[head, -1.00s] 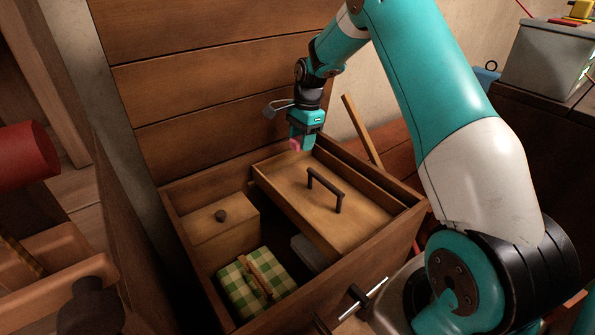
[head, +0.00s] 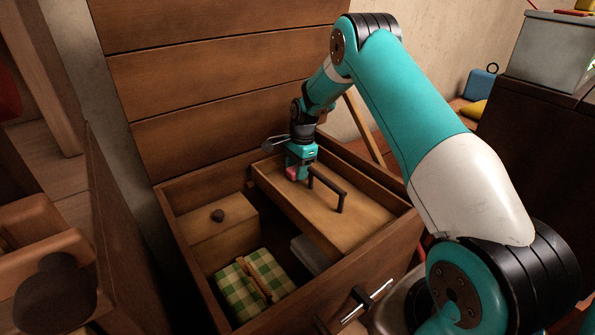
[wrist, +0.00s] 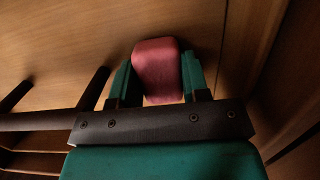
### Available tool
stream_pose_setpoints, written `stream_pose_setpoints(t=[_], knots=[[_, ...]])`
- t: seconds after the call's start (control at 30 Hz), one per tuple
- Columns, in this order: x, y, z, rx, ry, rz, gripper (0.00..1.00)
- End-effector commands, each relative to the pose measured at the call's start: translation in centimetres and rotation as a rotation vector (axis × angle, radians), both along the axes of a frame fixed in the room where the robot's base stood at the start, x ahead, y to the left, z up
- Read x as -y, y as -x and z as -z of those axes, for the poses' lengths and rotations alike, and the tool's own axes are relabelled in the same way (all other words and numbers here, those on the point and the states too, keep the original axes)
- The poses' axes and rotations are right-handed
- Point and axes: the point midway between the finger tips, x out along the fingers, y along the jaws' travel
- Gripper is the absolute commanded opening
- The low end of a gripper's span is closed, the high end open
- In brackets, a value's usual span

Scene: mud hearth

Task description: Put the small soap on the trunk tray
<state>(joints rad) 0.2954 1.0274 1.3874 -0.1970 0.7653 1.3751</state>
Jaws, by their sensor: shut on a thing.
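The small soap is a pink block (wrist: 158,70); in the head view it shows as a small pink patch (head: 292,174) under my gripper. My gripper (wrist: 158,82) is shut on the soap, one green finger on each side of it. The trunk tray (head: 360,216) is a wooden tray with a dark bar handle (head: 329,189), inside the open trunk on its right side. My gripper (head: 293,172) holds the soap low over the tray's back left part, behind the handle. I cannot tell whether the soap touches the tray.
The trunk's wooden lid (head: 220,80) stands open behind. The tray's front right surface is bare.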

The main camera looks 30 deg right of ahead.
Motion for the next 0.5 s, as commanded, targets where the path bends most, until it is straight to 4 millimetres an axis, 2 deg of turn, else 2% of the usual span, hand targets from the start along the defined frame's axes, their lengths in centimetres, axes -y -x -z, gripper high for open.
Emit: stream_pose_setpoints(t=[0.27, 0.3, 0.37, 0.5], knots=[[-0.01, 0.02, 0.2, 0.0, 0.0, 0.0, 0.18], [-0.01, 0.01, 0.14, 0.0, 0.0, 0.0, 0.51], [-0.01, 0.02, 0.13, 0.0, 0.0, 0.0, 0.65], [-0.01, 0.02, 0.12, 0.0, 0.0, 0.0, 0.68]])
